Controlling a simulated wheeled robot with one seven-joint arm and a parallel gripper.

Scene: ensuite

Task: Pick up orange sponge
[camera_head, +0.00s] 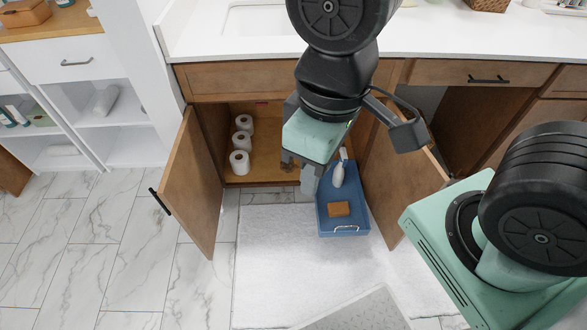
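The orange sponge (339,209) is a small brown-orange block. It lies flat in the front part of a blue tray (343,229) that sticks out of the open cabinet under the counter. My gripper (305,182) hangs in front of the cabinet opening, up and to the left of the sponge in the picture and apart from it. Its fingers point down and are partly hidden by the mint-green hand, so I cannot see the gap between them. Nothing visible is held.
A white bottle (338,175) stands behind the sponge in the tray. Several toilet rolls (240,162) stand inside the cabinet (265,145). The open left door (190,180) and right door (402,185) flank the tray. A white mat (280,260) covers the floor in front.

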